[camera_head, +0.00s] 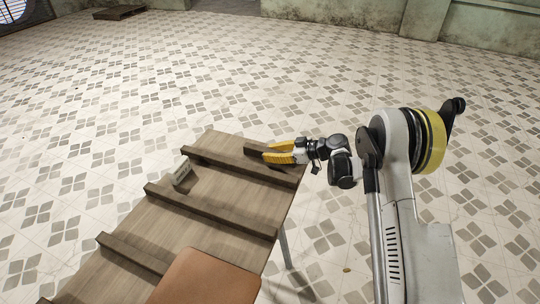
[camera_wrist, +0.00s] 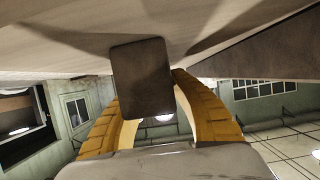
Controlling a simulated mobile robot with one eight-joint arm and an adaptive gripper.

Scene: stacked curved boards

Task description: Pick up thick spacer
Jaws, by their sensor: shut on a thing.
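My gripper (camera_head: 268,153), with yellow fingers, is at the far right corner of the wooden table, low over its top. In the wrist view my gripper (camera_wrist: 150,110) has a finger on each side of a dark, flat-faced block (camera_wrist: 142,78) and is shut on it. The block appears to be the thick spacer. In the head view the fingers partly cover the dark brown piece (camera_head: 252,149) at this corner, so I cannot tell its full shape there.
The wooden table (camera_head: 205,233) carries several parallel raised strips. A small grey block (camera_head: 182,172) stands near its left edge. A brown panel (camera_head: 208,280) covers part of the near side. Tiled floor around the table is clear.

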